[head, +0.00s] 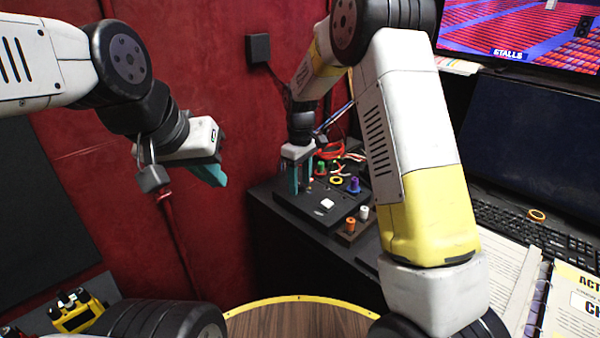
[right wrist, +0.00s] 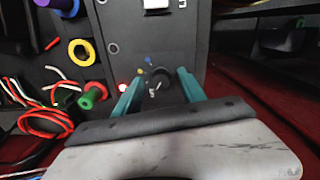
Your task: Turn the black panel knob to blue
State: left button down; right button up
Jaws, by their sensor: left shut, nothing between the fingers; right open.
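The black panel (head: 343,208) lies on the dark desk in the head view, with a white square button on it. In the right wrist view, the black knob (right wrist: 158,80) sits on this panel (right wrist: 185,40), with small red, yellow and blue marks near it. A pale pointer line shows on it, but which mark it points at is hard to tell. My right gripper (right wrist: 158,76) is open, with one teal finger on either side of the knob; contact cannot be told. In the head view the right gripper (head: 298,182) is over the panel's far left part. My left gripper (head: 212,176) is shut and empty, well left of the desk.
Green, purple and yellow spools and red cables (right wrist: 45,120) lie beside the panel. Orange and white pegs stand on a small block (head: 350,230) near the panel's front. A keyboard (head: 530,232), papers and monitors are at the right. A red wall stands behind.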

grip_shut()
